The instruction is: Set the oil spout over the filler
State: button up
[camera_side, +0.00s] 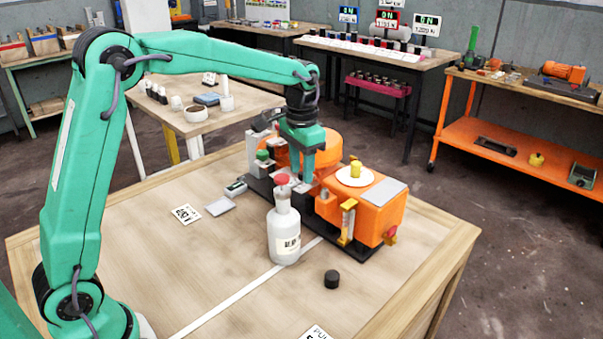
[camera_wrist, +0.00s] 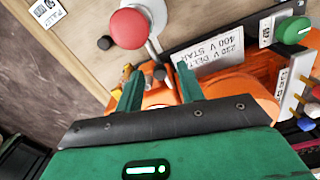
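The pale oil bottle (camera_side: 285,235) stands upright on the table in the side view, with a red knob (camera_side: 282,179) on top. The wrist view shows that red knob (camera_wrist: 128,28) and a pale spout (camera_wrist: 152,46) running from it toward the gap between my fingers. My gripper (camera_side: 306,180) points down just right of the bottle top, beside the orange machine (camera_side: 362,212). In the wrist view my gripper (camera_wrist: 158,82) has its fingers apart, with no clear hold on anything. I cannot tell which part is the filler; a yellow piece (camera_side: 355,168) stands on a white disc.
A black cap (camera_side: 332,279) lies on the table right of the bottle. An orange motor (camera_side: 315,149) stands behind my gripper on the dark base. A labelled plate (camera_wrist: 208,52) shows in the wrist view. The table's left and front are mostly clear.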

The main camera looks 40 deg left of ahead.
grip_shut()
dwell(0.3)
jog(key=shift+s+d+m, duration=0.15)
jog(key=shift+d+m, duration=0.5)
jog(key=shift+m, duration=0.6)
jog(key=shift+s+d+m, duration=0.15)
jog(key=shift+d+m, duration=0.45)
jog(key=shift+m, duration=0.65)
grip_release()
jog(key=shift+r, duration=0.1)
